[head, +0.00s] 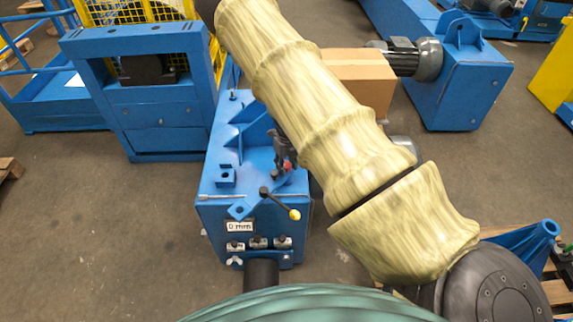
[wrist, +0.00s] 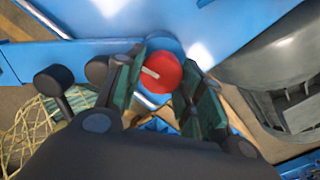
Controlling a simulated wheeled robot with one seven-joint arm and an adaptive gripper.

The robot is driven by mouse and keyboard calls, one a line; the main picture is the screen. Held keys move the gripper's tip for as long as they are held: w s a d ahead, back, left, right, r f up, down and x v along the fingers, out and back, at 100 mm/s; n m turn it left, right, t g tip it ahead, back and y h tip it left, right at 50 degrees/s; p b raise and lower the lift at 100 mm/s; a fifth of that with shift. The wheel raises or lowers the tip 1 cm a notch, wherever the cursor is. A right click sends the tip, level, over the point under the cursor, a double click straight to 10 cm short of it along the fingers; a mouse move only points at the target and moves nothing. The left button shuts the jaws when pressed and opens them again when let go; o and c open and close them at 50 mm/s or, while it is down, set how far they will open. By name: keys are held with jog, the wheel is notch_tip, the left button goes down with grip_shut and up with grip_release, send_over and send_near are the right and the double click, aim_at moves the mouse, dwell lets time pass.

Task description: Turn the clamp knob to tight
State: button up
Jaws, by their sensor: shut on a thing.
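The clamp knob (wrist: 168,74) is red and round with a white pointer mark, which points to the left and slightly up in the wrist view. It sits on the blue machine base. My gripper (wrist: 160,80) is shut on the knob, with one green-padded finger on each side of it. In the head view the knob (head: 288,165) shows as a small red spot just below my dark gripper (head: 280,148), on top of the blue base (head: 215,190). The fingers hide part of the knob's sides.
A lever with a yellow ball end (head: 294,215) sticks out near the knob. A "0 mm" plate (head: 240,226) is on the base's front. A grey motor (wrist: 285,65) stands close on the right in the wrist view. A cardboard box (head: 360,80) is behind my arm.

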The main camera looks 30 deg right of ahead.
aim_at(287, 165)
jog(key=shift+w+r, duration=0.1)
jog(key=shift+w, duration=0.05)
jog(key=o, duration=1)
jog(key=shift+d+r, duration=0.1)
jog(key=shift+r, duration=3.85)
